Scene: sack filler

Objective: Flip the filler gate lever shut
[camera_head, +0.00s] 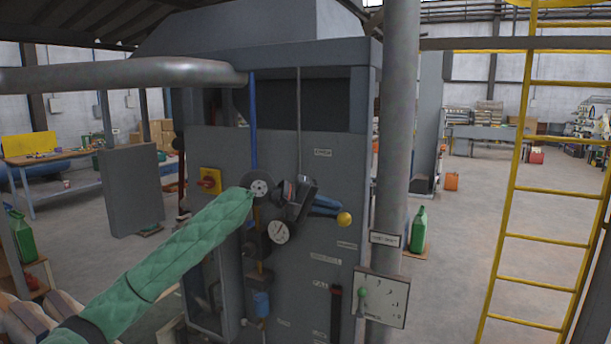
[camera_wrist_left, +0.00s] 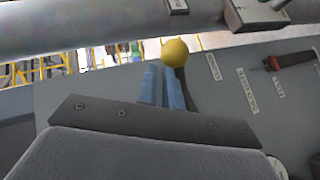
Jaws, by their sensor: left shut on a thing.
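A dark lever with a yellow ball knob (camera_head: 344,219) sits on the front of the grey filler cabinet (camera_head: 325,165). My left gripper (camera_head: 328,209) reaches it from the left; its blue fingers are shut on the lever just behind the knob. In the left wrist view the knob (camera_wrist_left: 175,52) shows at the tips of the blue fingers (camera_wrist_left: 164,80), and the dark lever arm (camera_wrist_left: 188,92) runs beside the right finger. The lever's pivot is hidden behind the gripper. My right gripper is in neither view.
A thick grey pipe (camera_head: 398,130) stands right of the lever, with a scale plate (camera_head: 390,300) and green knob low on it. A round gauge (camera_head: 279,232) and a red switch (camera_head: 209,181) are on the cabinet.

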